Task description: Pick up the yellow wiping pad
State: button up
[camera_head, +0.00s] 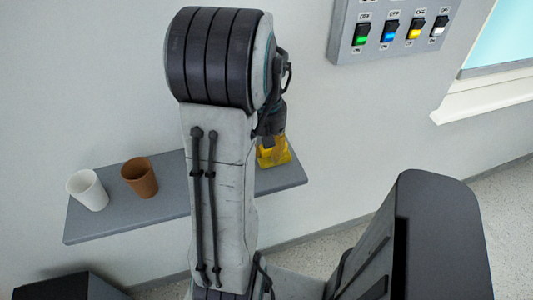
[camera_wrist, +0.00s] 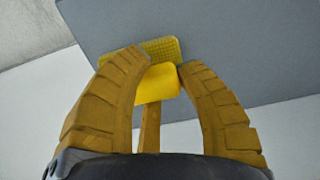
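The yellow wiping pad (camera_head: 285,158) is at the right end of the grey shelf, partly hidden by my gripper (camera_head: 271,145). In the wrist view the pad (camera_wrist: 158,84) shows a smooth yellow block in front of a textured yellow-green slab. My gripper's brownish-yellow fingers (camera_wrist: 164,62) curve in on both sides of the block, their tips close to its edges. A third finger shows below the block. I cannot tell whether the fingers press on the pad, or whether it is clear of the shelf.
A white cup (camera_head: 88,190) and a brown cup (camera_head: 139,178) stand on the left part of the grey shelf (camera_head: 125,221). My arm covers the shelf's middle. A panel of several coloured switches (camera_head: 393,30) is on the wall above right, beside a window (camera_head: 500,45).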

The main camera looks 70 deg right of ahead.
grip_shut()
jog(key=shift+r, duration=0.1)
jog(key=shift+r, duration=0.6)
notch_tip(320, 180, up, 3)
jog(key=shift+f, duration=0.2)
jog(key=s+a+r, duration=0.3)
jog(key=a+r, duration=0.4)
jog(key=a, duration=0.4)
jog(key=shift+s+b, duration=0.3)
jog(key=shift+b, duration=0.1)
jog(key=shift+c, duration=0.2)
grip_release()
grip_shut()
